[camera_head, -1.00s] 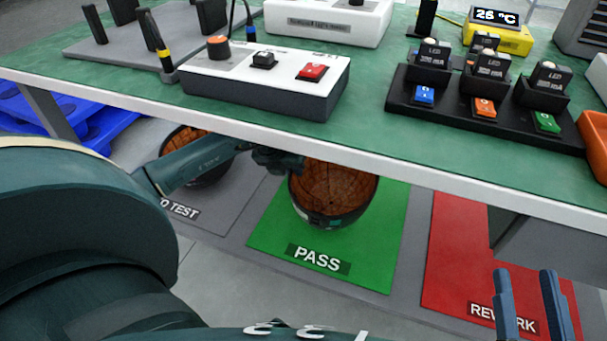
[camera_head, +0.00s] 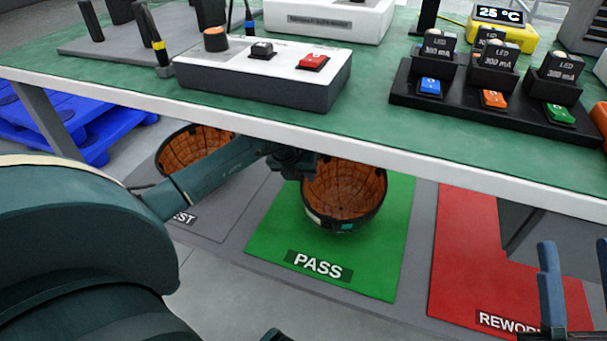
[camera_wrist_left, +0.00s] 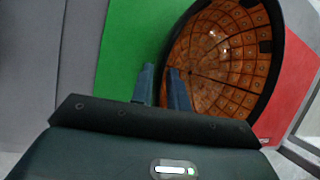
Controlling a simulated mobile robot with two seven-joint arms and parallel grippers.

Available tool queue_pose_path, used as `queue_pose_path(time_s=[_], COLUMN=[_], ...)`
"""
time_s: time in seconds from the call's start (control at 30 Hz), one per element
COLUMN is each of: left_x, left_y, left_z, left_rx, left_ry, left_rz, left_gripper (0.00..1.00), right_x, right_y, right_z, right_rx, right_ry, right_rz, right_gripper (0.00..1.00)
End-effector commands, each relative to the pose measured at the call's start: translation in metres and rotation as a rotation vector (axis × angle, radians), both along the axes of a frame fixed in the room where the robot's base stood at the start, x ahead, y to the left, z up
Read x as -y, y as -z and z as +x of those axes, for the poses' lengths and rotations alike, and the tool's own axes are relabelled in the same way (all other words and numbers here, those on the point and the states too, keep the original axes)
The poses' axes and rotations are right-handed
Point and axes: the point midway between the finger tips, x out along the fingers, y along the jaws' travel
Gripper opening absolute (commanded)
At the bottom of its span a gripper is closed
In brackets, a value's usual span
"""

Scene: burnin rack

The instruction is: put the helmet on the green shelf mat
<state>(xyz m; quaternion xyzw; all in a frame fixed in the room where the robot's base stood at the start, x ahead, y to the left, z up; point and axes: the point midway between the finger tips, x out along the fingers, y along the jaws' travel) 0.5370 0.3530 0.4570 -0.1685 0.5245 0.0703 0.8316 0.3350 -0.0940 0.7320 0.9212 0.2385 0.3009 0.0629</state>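A helmet (camera_head: 345,190), dark outside with an orange-brown lined inside, is over the green mat (camera_head: 268,238) marked PASS, its open side up and tilted toward me. I cannot tell whether it touches the mat. My left gripper (camera_wrist_left: 162,82) is at its rim; in the left wrist view the fingers sit close together on either side of the rim of the helmet (camera_wrist_left: 225,60). In the head view my left arm reaches under the bench and the fingertips are hard to make out. My right gripper (camera_head: 577,280) is at the lower right, fingers apart and empty.
Another helmet (camera_head: 190,150) lies behind my left arm on the grey mat marked TEST. A red mat (camera_head: 462,260) marked REWORK is to the right and looks clear. The green bench top (camera_head: 365,125), with devices on it, overhangs the mats. Blue pallets (camera_head: 90,130) stand at left.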

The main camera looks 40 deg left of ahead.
Motion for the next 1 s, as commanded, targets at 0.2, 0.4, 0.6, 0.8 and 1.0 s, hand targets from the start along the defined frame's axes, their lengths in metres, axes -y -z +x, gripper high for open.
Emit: queue_pose_path(time_s=[0.2,0.4,0.6,0.8,1.0], left_x=[0.000,0.000,-0.002,-0.004,-0.005], left_y=[0.000,0.000,-0.019,-0.050,-0.067], left_z=[0.000,0.000,-0.007,-0.022,-0.032], left_rx=[0.000,0.000,0.001,0.000,0.000], left_ry=[0.000,0.000,-0.001,0.000,-0.001], left_rz=[0.001,0.000,0.002,0.002,0.000], left_gripper=[0.34,0.34,0.34,0.34,0.34], right_x=[0.000,0.000,0.000,-0.003,-0.005], right_y=[0.000,0.000,0.003,0.028,0.042], right_z=[0.000,0.000,0.000,-0.004,-0.008], right_rx=[0.000,-0.001,-0.069,-0.248,-0.340], right_ry=[0.000,0.000,0.001,0.003,0.004], right_rz=[0.000,0.000,0.007,0.025,0.031], right_gripper=[0.38,0.38,0.38,0.38,0.38])
